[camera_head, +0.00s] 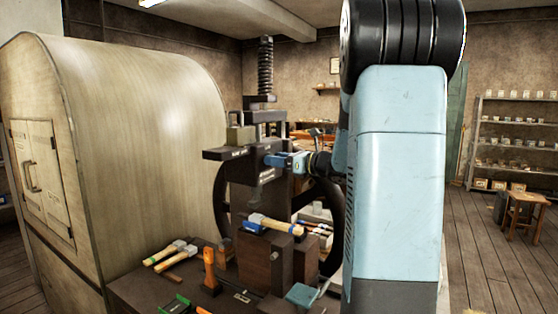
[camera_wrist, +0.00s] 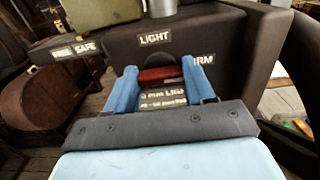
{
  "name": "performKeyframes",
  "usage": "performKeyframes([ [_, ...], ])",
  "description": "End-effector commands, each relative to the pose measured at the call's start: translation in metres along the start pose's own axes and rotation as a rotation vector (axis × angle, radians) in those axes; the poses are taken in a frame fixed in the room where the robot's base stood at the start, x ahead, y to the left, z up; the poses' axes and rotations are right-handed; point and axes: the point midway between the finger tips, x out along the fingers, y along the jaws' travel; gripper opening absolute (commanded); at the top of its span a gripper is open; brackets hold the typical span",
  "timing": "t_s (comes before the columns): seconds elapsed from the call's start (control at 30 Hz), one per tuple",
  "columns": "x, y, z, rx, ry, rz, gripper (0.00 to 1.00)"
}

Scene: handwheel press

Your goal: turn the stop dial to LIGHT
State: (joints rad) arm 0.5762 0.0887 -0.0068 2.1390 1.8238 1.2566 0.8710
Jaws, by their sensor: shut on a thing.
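The stop dial (camera_wrist: 160,60) is on the dark front of the press head, with a dark rounded top edge and a red part (camera_wrist: 161,75) showing between my fingers. Labels around it read SAFE at the left, LIGHT (camera_wrist: 154,38) above and, partly covered, FIRM (camera_wrist: 203,60) at the right. My gripper (camera_wrist: 165,82) has its two blue fingers on either side of the dial, shut on it. Where the dial points cannot be told. In the head view my gripper (camera_head: 285,161) reaches the press head from the right and hides the dial.
The press (camera_head: 265,185) has a threaded screw (camera_head: 265,65) on top and a large dark wheel (camera_head: 330,225) behind. A bench (camera_head: 140,290) below holds hammers and other tools. A big rounded cabinet (camera_head: 150,130) stands close at the left. Shelves (camera_head: 515,140) stand far right.

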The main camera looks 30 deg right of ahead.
Motion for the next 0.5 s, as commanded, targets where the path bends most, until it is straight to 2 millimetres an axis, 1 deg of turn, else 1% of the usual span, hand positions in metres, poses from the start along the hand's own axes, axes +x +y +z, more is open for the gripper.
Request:
performKeyframes([
  [0.27,-0.0011,-0.0017,0.001,-0.08,-0.001,-0.009,0.23],
  [0.5,-0.0009,-0.0007,0.0012,-0.258,-0.001,-0.009,0.23],
])
